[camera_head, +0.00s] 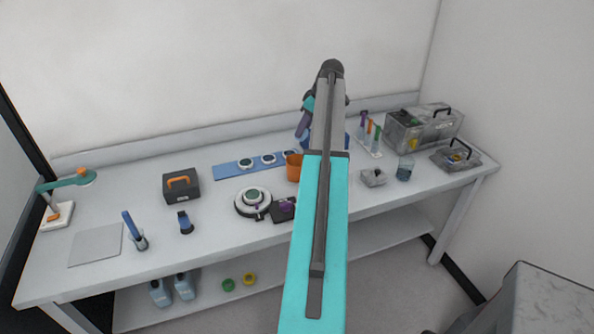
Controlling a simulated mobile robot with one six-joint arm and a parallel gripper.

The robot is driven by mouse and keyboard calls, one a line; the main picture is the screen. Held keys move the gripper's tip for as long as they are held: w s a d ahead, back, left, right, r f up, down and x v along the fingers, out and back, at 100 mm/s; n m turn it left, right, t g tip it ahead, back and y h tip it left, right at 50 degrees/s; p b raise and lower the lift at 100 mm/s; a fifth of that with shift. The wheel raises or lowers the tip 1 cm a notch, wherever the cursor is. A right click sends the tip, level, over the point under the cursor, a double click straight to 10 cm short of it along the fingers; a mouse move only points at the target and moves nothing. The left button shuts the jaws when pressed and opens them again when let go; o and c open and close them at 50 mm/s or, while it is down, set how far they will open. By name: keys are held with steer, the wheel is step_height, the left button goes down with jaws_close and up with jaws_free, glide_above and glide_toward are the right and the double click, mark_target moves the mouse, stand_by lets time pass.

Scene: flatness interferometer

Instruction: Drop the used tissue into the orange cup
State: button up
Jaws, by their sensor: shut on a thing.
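The orange cup (294,166) stands on the bench near the middle, partly covered on its right by my arm. My gripper (301,131) is at the end of my wrist, above and behind the cup in the picture and apart from it. Its fingers are small and partly hidden by my arm. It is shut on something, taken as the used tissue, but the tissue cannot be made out.
A round instrument (253,202) and a dark block (283,211) lie left of the cup. A blue strip (230,171) with round pieces is behind them. A small grey box (373,177), a beaker (404,170) and a tube rack (370,146) stand to the right.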

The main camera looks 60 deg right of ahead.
mark_target(306, 136)
steer(key=shift+f+b, duration=1.2)
steer(key=shift+f, duration=1.75)
steer(key=o, duration=1.2)
steer(key=shift+c, duration=0.2)
steer(key=shift+r, duration=0.1)
steer(key=b+v, duration=0.4)
steer(key=v, duration=0.9)
steer(key=shift+r, duration=0.3)
